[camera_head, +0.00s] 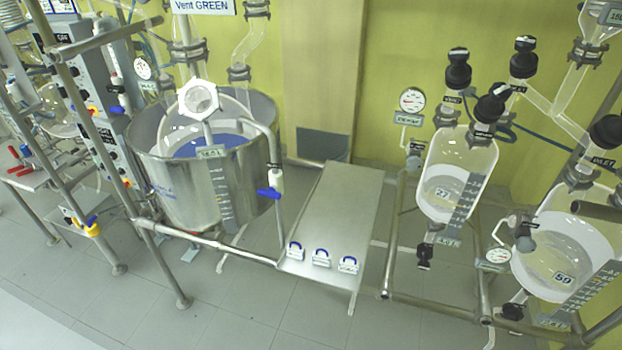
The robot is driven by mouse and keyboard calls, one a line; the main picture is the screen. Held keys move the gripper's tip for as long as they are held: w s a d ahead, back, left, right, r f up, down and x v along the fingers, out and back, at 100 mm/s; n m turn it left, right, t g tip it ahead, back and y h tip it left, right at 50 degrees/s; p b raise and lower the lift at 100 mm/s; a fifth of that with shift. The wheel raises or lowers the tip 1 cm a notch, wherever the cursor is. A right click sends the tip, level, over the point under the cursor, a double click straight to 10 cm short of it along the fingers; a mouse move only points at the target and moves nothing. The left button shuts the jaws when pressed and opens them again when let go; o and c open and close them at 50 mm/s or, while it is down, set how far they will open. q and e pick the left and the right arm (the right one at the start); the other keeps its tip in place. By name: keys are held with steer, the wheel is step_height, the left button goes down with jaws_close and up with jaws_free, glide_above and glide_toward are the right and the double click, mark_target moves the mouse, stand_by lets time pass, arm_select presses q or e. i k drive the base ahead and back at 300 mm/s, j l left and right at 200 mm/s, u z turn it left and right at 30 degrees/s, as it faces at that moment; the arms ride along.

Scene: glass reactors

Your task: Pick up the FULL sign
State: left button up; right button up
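Three small white signs with blue loop handles stand in a row at the near edge of a narrow metal table. They are the left sign (296,253), the middle sign (321,259) and the right sign (348,265). Their lettering is too small to read, so I cannot tell which one is the FULL sign. Neither of my grippers shows in the head view.
The metal table (335,205) is otherwise bare. A large steel vessel (190,185) stands to its left. Glass reactors (455,175) (563,255) stand to its right. A metal rail (220,246) runs along the front, with open tiled floor before it.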

mark_target(345, 266)
steer(key=k+l+u, duration=0.15)
steer(key=l, duration=0.25)
steer(key=k+l+u, duration=0.35)
steer(key=k+l, duration=0.2)
steer(key=l, duration=0.2)
